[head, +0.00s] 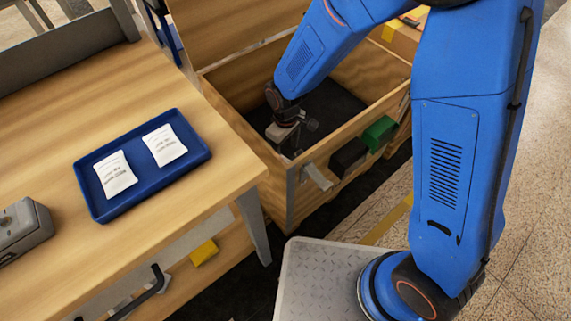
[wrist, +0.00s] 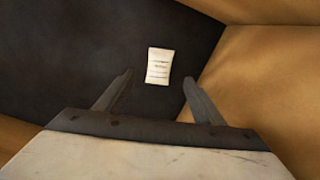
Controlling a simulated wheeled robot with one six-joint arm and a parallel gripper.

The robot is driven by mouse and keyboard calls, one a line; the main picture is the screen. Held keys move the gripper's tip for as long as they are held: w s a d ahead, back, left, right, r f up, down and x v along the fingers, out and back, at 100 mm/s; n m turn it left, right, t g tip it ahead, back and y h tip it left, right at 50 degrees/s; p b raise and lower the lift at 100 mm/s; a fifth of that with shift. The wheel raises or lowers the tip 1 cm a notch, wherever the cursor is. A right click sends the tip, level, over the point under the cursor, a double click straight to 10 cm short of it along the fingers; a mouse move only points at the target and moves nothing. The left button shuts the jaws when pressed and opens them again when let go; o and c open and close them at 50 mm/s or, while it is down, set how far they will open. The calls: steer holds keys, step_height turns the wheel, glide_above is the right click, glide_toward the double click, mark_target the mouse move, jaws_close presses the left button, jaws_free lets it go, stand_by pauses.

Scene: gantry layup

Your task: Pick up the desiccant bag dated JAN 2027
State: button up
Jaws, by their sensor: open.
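Two white desiccant bags with dark print lie on the blue tray in the head view, a left bag (head: 115,174) and a right bag (head: 164,145). Their print is too small to read. A third white bag (wrist: 159,66) lies on the dark floor of the wooden box in the wrist view. Its printed lines are also unreadable, so I cannot tell which bag has the JAN 2027 date. My gripper (wrist: 158,82) is open and empty, and the third bag shows between and beyond its fingertips. In the head view my gripper reaches down inside the box, and the third bag is hidden.
The blue tray (head: 95,208) sits on the wooden table (head: 45,150). The wooden box (head: 228,112) has high walls close around my gripper. A black block and a green block (head: 379,133) are on its front side. A grey metal object (head: 22,228) stands at the table's left.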

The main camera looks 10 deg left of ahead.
mark_target(286, 161)
steer(key=shift+w+f, duration=0.1)
steer(key=shift+f, duration=3.7)
steer(key=c, duration=1.1)
